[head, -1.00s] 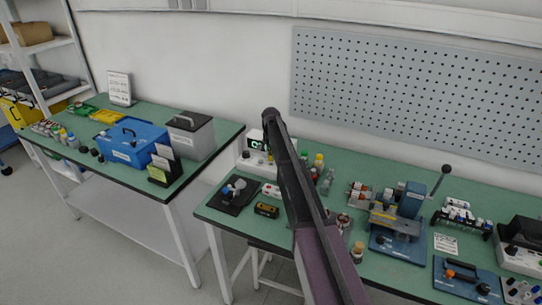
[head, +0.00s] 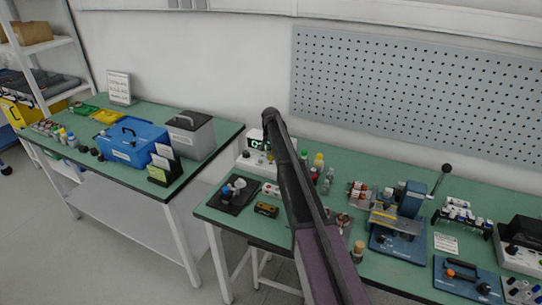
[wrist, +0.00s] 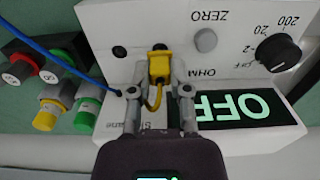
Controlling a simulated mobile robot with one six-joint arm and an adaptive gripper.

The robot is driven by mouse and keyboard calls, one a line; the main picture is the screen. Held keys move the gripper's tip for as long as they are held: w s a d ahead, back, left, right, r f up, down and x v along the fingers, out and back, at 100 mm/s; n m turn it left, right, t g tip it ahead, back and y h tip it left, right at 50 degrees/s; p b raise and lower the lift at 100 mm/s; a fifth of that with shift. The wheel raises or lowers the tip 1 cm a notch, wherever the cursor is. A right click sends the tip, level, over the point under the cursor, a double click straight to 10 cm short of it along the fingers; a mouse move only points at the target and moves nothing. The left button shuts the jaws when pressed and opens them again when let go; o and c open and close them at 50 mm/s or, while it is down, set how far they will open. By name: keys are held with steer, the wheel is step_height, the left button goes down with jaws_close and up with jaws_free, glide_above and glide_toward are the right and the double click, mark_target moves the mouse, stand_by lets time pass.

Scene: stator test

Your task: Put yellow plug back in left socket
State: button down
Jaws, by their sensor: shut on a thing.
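The yellow plug (wrist: 159,68) is between the fingertips of my gripper (wrist: 160,76) in the wrist view. My gripper is shut on it, and a yellow lead loops back from the plug. The plug is at the white ohm meter's face (wrist: 105,20); I cannot tell whether its tip is in a socket. A dark round opening (wrist: 119,51) shows beside it on the picture's left, and another dark round part (wrist: 160,47) shows just beyond the plug. In the head view the meter (head: 250,163) stands on the bench, and my arm hides my gripper.
A blue cable (wrist: 62,60) crosses the wrist view and passes near my gripper. Bottles with red, green and yellow caps (wrist: 48,115) stand close beside the meter. The black range knob (wrist: 278,52) and lit display (wrist: 245,107) are on the other side.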

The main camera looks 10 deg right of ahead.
steer(key=shift+f+b, duration=0.9)
stand_by(1.1)
steer(key=c, duration=0.5)
jaws_free()
